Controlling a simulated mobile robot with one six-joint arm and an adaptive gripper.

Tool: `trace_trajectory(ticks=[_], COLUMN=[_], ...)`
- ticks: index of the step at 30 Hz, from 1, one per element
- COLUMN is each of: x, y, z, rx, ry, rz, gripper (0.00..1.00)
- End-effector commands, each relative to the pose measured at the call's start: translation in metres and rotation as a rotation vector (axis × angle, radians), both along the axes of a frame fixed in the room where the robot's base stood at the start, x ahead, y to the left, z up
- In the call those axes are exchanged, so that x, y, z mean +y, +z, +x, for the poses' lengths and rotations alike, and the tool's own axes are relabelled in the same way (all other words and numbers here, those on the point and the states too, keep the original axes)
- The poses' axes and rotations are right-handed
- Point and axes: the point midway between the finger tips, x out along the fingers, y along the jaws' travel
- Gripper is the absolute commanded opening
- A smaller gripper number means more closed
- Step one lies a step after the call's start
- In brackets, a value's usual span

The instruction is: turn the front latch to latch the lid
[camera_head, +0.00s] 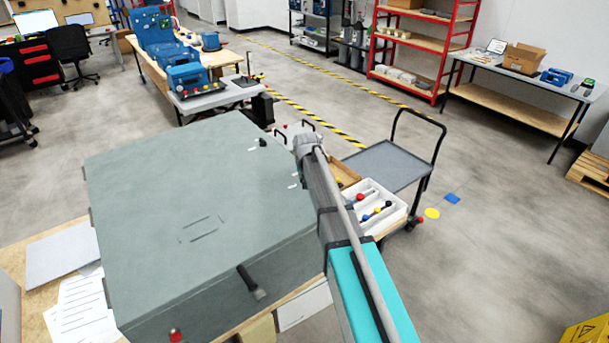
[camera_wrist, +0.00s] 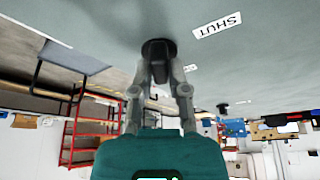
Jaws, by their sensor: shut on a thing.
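The analyser (camera_head: 200,200) is a large grey-green box with its lid lying down flat. In the wrist view, a black latch (camera_wrist: 158,48) sits on the grey surface (camera_wrist: 110,25), with a white SHUT label (camera_wrist: 217,25) beside it. My gripper (camera_wrist: 160,72) is shut on this latch, one finger on each side of its bar. The latch's exact angle is hard to tell. A second black latch (camera_wrist: 222,107) stands farther off; a black latch (camera_head: 262,142) also shows near the lid's far edge in the head view. My arm hides the gripped latch and my gripper there.
A black handle (camera_head: 250,282) projects from the box's near side, and a red button (camera_head: 175,335) is at its near corner. A white tray of small parts (camera_head: 375,208) and a grey cart (camera_head: 388,165) stand right of my arm. Open floor lies farther right.

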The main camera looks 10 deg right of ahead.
Motion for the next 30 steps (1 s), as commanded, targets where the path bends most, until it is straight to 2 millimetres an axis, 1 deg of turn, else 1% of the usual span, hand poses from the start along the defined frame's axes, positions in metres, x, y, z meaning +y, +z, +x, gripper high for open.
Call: trace_trajectory(ticks=[24,30], x=[0.0025,0.0024], y=[0.0,0.0], z=[0.0027,0.0027], rx=[0.001,0.001], ry=[-0.741,-0.894], rz=[-0.001,0.0], gripper=[0.0,0.0])
